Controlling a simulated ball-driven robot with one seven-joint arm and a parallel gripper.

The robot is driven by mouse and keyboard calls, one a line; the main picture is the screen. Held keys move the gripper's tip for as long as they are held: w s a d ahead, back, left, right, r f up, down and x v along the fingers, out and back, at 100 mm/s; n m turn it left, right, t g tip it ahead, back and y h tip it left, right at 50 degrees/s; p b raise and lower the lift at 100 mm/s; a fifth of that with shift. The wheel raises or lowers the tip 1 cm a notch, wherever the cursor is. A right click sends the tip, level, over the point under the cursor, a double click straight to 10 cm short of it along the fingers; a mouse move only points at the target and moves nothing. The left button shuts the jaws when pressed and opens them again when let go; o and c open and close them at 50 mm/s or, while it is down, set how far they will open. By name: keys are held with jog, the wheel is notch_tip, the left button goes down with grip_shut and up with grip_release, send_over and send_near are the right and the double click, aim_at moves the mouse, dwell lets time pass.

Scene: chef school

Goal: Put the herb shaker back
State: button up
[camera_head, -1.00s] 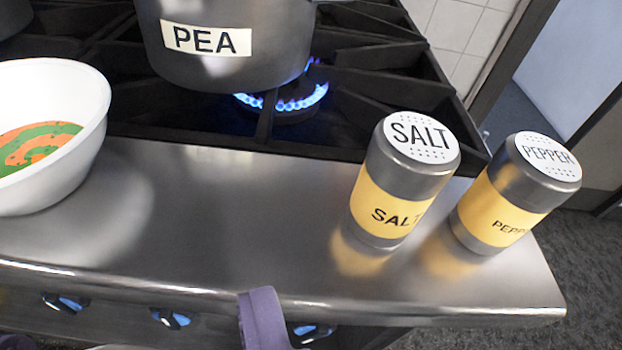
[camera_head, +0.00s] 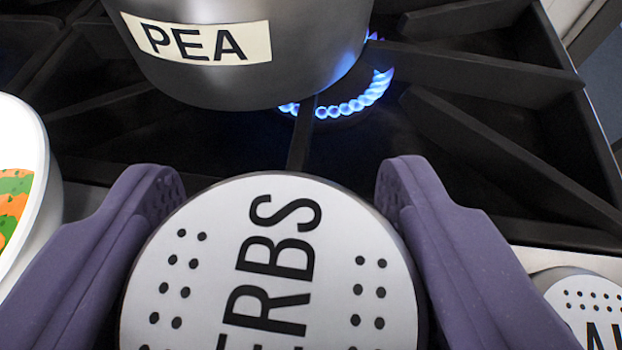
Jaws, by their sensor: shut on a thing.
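The herb shaker (camera_head: 275,265) is at the bottom middle, close to the camera. Its white lid carries the letters "ERBS", with the rest cut off by the lower edge. My gripper (camera_head: 272,195) has a purple finger on each side of the shaker and is shut on it. The shaker's body and its underside are hidden beneath the lid, so I cannot tell whether it touches the counter.
A dark pot labelled PEA (camera_head: 235,45) stands on the stove grate, with a lit blue flame (camera_head: 345,103) beside its base. A white bowl (camera_head: 42,165) is at the left edge. Another shaker's lid (camera_head: 590,300), partly cut off, is at the lower right.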

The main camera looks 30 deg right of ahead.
notch_tip(320, 180, down, 4)
jog(key=shift+r+b, duration=0.25)
jog(key=shift+b, duration=0.35)
jog(key=shift+r, duration=0.15)
jog(key=o, duration=1.2)
jog(key=shift+c, duration=0.2)
